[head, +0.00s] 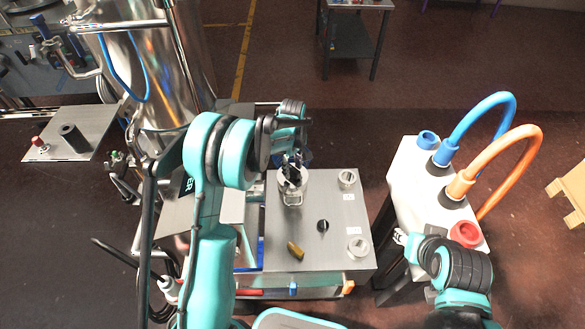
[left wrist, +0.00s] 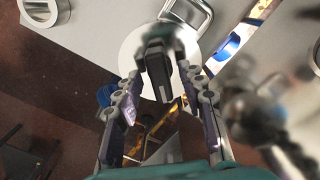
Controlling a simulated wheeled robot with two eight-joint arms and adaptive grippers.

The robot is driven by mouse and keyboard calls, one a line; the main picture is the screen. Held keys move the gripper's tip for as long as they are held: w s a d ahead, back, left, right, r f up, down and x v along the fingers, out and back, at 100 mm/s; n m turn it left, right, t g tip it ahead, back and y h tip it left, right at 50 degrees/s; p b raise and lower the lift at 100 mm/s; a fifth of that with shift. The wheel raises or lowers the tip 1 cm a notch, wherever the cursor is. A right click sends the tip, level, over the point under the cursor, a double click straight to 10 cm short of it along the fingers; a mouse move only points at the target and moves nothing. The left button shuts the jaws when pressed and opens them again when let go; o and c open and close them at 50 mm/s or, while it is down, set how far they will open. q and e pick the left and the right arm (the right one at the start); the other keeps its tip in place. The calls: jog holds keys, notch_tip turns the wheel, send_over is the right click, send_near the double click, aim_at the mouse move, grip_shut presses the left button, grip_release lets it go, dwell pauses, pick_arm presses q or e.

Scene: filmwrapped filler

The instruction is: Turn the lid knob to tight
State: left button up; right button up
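A round pale lid (left wrist: 128,62) with a dark bar-shaped knob (left wrist: 157,75) lies below my left gripper in the left wrist view. In the head view, the metal canister (head: 293,200) with a wire bail stands on the steel tabletop. My left gripper (head: 291,168) is over its top and partly hides the lid and knob. In the left wrist view, the two fingers of my left gripper (left wrist: 162,104) are spread, with the knob in the gap between them. I see no finger closed on the knob. I cannot read any tight mark. My right gripper's fingers are not visible.
The steel tabletop (head: 285,228) also carries two round metal fittings (head: 347,178) (head: 358,247), a small black knob (head: 322,225) and a brass-coloured piece (head: 295,250). A white box (head: 408,170) with blue and orange hoses stands right. A tall steel vessel (head: 170,70) stands behind my left arm.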

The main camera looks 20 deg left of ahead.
pick_arm(q)
grip_shut()
jog(key=shift+m, duration=0.3)
jog(key=m, duration=0.3)
jog(key=shift+m, duration=0.4)
jog(key=m, duration=0.4)
jog(key=shift+b, duration=0.35)
jog(key=m, duration=0.9)
jog(key=shift+m, duration=0.4)
